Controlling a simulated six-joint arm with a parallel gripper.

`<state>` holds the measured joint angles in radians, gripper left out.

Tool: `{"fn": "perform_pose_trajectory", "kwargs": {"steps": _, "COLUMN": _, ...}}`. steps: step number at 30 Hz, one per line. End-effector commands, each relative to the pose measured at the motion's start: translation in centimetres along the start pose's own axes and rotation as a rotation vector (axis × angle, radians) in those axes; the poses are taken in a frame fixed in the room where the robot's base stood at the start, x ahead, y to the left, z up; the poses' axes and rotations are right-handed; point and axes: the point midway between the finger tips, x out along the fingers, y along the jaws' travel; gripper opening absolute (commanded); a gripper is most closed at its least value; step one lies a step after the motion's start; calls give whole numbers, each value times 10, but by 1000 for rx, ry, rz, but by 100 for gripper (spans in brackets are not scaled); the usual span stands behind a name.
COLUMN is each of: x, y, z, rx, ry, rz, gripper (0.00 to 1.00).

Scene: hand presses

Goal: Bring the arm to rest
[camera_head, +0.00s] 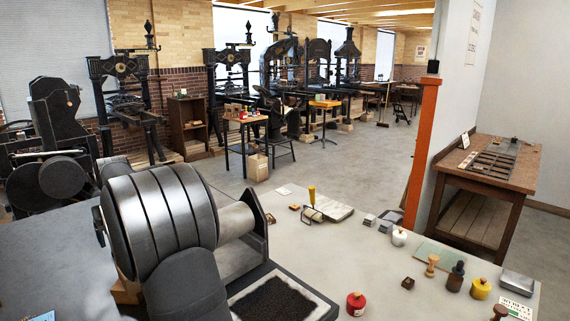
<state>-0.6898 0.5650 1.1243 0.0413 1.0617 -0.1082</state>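My gripper is not in view. A large dark grey banded drum and a rounded dark grey part below it fill the lower left of the head view; I cannot tell which of these, if any, belong to my arm. The pale worktop (312,262) spreads across the front and right. No held object shows.
On the worktop stand a red pot (356,304), white pot (399,238), yellow pot (481,290), dark bottle (456,277), wooden-handled stamp (432,265) and yellow-handled tool (311,197). A dark-bedded tray (328,312) lies front centre. An orange post (424,135) rises behind. The worktop's middle is fairly clear.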

Motion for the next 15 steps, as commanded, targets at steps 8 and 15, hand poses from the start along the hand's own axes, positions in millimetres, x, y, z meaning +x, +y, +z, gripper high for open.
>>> {"fn": "perform_pose_trajectory", "kwargs": {"steps": 8, "x": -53, "y": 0, "z": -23, "rx": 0, "ry": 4, "rz": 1, "gripper": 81}}
{"fn": "perform_pose_trajectory", "kwargs": {"steps": 15, "x": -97, "y": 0, "z": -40, "rx": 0, "ry": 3, "rz": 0, "gripper": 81}}
